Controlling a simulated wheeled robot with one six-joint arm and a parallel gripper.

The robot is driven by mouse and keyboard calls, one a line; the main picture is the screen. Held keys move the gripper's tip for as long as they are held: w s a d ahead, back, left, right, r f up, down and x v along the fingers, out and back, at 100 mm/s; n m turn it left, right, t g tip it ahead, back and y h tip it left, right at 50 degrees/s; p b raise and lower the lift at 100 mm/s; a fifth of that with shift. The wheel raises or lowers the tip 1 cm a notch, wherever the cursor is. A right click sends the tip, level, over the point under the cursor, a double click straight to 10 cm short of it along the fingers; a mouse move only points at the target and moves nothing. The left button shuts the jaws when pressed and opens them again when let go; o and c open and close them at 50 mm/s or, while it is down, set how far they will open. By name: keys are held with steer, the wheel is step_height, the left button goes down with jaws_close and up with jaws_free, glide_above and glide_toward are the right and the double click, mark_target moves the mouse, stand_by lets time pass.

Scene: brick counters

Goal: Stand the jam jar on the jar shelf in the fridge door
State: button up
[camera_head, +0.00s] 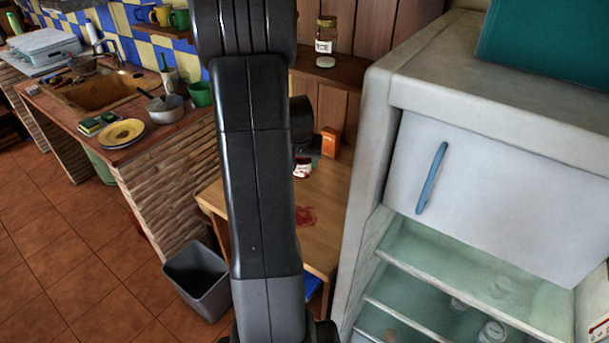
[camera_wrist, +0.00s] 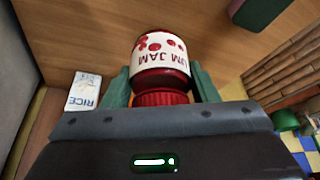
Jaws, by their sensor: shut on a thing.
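The jam jar (camera_wrist: 160,62) has dark red contents, a red lid and a white label reading "UM JAM". My gripper (camera_wrist: 162,87) is shut on it, one green-grey finger on each side near the lid. The label and lid appear upside down in the wrist view. In the head view the jar (camera_head: 303,170) shows just right of my arm, over the wooden table; I cannot tell whether it touches the tabletop. The fridge (camera_head: 405,92) stands open at the right, with glass shelves (camera_head: 435,262) below a closed freezer flap. I cannot make out the door's jar shelf.
A rice box (camera_wrist: 84,92) stands near the jar. A red stain (camera_head: 306,216) lies on the table (camera_head: 327,196). A labelled glass jar (camera_head: 326,38) is on a wall shelf. A grey bin (camera_head: 198,280) stands on the floor. Open tiled floor (camera_head: 60,265) lies to the left.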

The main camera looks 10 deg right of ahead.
step_height(320, 180, down, 8)
steer(key=shift+f, duration=0.2)
stand_by(0.3)
steer(key=shift+f, duration=0.2)
steer(key=o, duration=1.2)
steer(key=shift+r, duration=0.15)
